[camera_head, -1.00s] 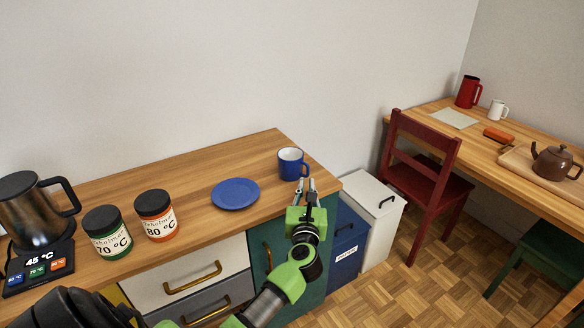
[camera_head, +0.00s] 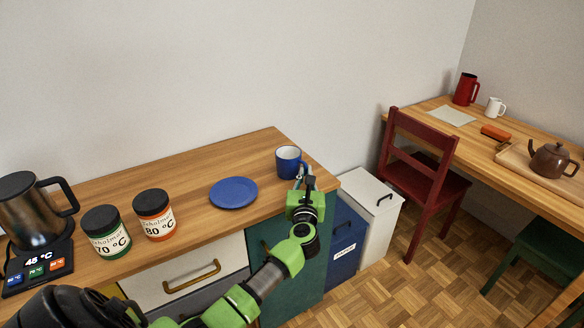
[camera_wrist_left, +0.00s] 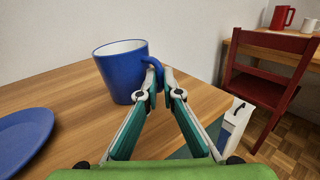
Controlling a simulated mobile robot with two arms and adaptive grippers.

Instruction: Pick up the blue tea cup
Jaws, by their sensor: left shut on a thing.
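The blue tea cup (camera_head: 287,161), white inside, stands upright near the right end of the wooden counter. In the left wrist view the cup (camera_wrist_left: 121,74) is large, with its handle on the right towards my gripper. My left gripper (camera_head: 302,172) is at the cup's handle. In the left wrist view its fingertips (camera_wrist_left: 158,80) are shut on the handle, one on each side. The cup appears to rest on the counter. My right gripper is not in view.
A blue saucer (camera_head: 234,192) lies left of the cup. Two tea jars, green (camera_head: 107,231) and orange (camera_head: 154,214), and a kettle (camera_head: 36,211) stand further left. White and blue bins stand beyond the counter's right edge, before a red chair (camera_head: 425,160).

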